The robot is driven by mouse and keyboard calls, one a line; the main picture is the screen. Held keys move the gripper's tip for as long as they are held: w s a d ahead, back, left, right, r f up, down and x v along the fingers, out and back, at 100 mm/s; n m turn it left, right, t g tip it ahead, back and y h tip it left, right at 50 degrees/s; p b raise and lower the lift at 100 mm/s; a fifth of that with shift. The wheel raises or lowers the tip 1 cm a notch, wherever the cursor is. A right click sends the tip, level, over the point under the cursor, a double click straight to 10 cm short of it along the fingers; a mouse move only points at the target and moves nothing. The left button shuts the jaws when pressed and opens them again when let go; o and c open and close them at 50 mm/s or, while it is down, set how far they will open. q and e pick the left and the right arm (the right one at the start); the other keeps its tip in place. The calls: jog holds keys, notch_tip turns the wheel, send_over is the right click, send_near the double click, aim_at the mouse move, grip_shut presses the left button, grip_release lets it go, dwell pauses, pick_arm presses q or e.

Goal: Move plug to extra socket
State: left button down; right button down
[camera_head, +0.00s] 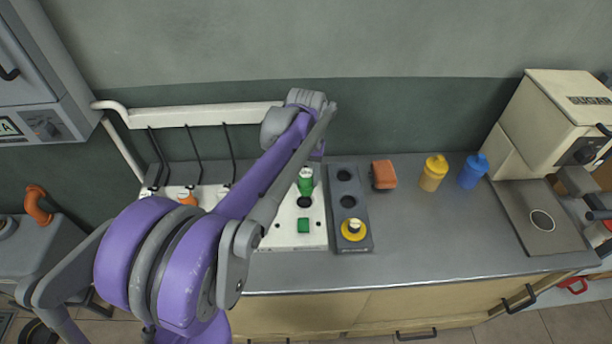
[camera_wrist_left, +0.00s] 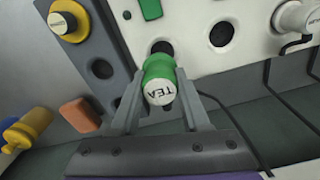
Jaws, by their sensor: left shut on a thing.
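The green plug (camera_head: 305,181) has a white cap marked TEA, seen in the left wrist view (camera_wrist_left: 160,92). My left gripper (camera_wrist_left: 158,105) is shut on it, with a finger on each side; in the head view the arm mostly hides the gripper. The plug is over the white panel (camera_head: 315,238), beside an open dark socket (camera_head: 303,202). Whether its lower end touches anything is hidden. The grey socket strip (camera_head: 364,212) is just to the right. It has two empty sockets, far (camera_head: 344,175) and middle (camera_head: 348,202), and a yellow plug (camera_head: 353,229) in its near one. My right gripper is not in view.
An orange-red block (camera_head: 383,174), a yellow bottle (camera_head: 433,173) and a blue bottle (camera_head: 473,171) stand right of the strip. A cream machine (camera_head: 560,115) is at far right. The counter (camera_head: 440,230) is clear in front of the bottles.

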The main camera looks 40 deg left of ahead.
aim_at(304, 192)
pick_arm(q)
jog(key=shift+s+a+f+b, duration=0.15)
jog(key=shift+f+b, duration=0.15)
jog(key=shift+f, duration=0.2)
notch_tip(304, 192, down, 4)
jog(key=b, duration=0.3)
jog(key=shift+f, duration=0.35)
dwell(0.7)
jog(key=shift+f+b, duration=0.4)
jog(key=shift+f, duration=0.2)
jog(key=c, duration=0.7)
grip_release()
jog(key=shift+r, duration=0.1)
